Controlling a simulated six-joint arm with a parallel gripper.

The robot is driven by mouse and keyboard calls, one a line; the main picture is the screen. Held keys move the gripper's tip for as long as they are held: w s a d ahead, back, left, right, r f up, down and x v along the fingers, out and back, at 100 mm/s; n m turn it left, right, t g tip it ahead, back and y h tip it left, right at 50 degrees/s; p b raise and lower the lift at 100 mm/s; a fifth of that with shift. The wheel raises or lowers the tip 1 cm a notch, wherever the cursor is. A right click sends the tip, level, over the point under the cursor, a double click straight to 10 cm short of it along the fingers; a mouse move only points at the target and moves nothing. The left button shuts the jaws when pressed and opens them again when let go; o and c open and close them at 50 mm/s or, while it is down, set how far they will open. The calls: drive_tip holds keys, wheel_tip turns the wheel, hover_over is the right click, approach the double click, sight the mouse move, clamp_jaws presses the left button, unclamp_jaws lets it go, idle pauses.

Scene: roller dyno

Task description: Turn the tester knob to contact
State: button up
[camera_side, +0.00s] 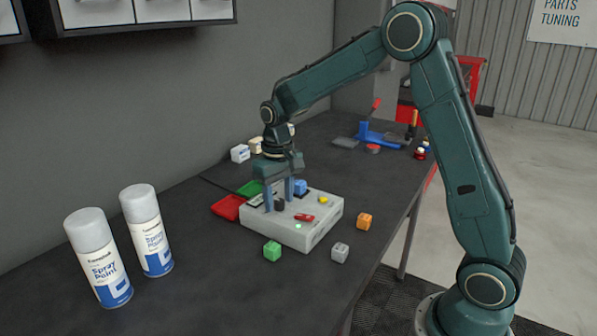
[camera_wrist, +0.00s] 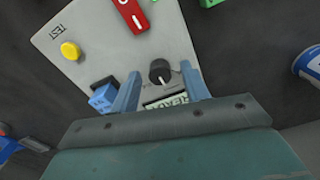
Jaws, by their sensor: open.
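The tester (camera_side: 262,225) is a pale grey box on the dark bench, and its panel fills much of the wrist view (camera_wrist: 95,25). Its round black knob (camera_wrist: 160,70) has a white pointer line running toward the bottom of the wrist view; in the side view the knob (camera_side: 279,204) is small. My gripper (camera_side: 279,205) points down over the tester, open. In the wrist view its two blue-grey fingers (camera_wrist: 160,76) stand left and right of the knob, with a visible gap on each side. A small display (camera_wrist: 165,103), apparently reading READY, is partly hidden by the gripper.
The panel also carries a yellow button (camera_wrist: 70,50) marked TEST and a red switch (camera_wrist: 130,13). A blue block (camera_wrist: 103,97) sits close to one finger. Red (camera_side: 229,207) and green trays, loose blocks (camera_side: 272,250) and two spray cans (camera_side: 147,232) stand around the tester.

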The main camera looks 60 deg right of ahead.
sight(279, 200)
wheel_tip(279, 200, up, 14)
idle(0.7)
drive_tip(key=shift+f, duration=0.1)
drive_tip(key=s+a+r+n+t, duration=0.1)
drive_tip(key=s+a+r+t, duration=0.1)
drive_tip(key=s, duration=0.5)
drive_tip(key=s+a+r+t, duration=0.1)
drive_tip(key=s+a+r, duration=0.1)
drive_tip(key=s, duration=0.5)
drive_tip(key=s+a+f+t, duration=0.1)
drive_tip(key=s+f, duration=0.1)
drive_tip(key=s, duration=0.4)
drive_tip(key=s+f+n+t, duration=0.1)
drive_tip(key=s+f, duration=0.2)
drive_tip(key=s, duration=0.3)
drive_tip(key=shift+s+a+n+t, duration=0.2)
drive_tip(key=shift+a+n+t, duration=0.1)
drive_tip(key=shift+a, duration=0.1)
